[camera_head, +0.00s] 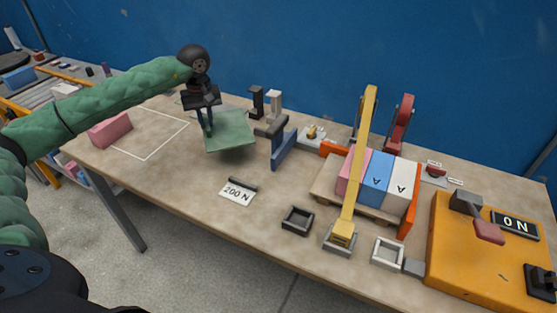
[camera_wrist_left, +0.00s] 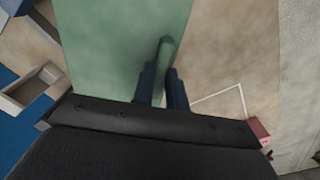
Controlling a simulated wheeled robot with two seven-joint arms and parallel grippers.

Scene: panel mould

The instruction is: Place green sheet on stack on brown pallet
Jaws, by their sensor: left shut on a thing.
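My left gripper (camera_head: 207,128) is shut on the left edge of the green sheet (camera_head: 232,131). The sheet lies roughly flat over the table's back middle; I cannot tell whether it touches the table. In the left wrist view the sheet (camera_wrist_left: 115,45) fills the upper left, and a rounded green part sits at my gripper's fingers (camera_wrist_left: 164,85). The brown pallet (camera_head: 325,189) is at the right of the table. A pink block (camera_head: 353,172), a blue block (camera_head: 375,178) and a white block (camera_head: 400,188) stand side by side on it. My right gripper is not in view.
A blue upright plate (camera_head: 284,148) stands between sheet and pallet. A tall yellow bar (camera_head: 356,165) rises in front of the blocks. Orange guides (camera_head: 409,216) flank the pallet. A yellow machine (camera_head: 470,255) stands at right. A pink block (camera_head: 110,129) lies beside a white outline.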

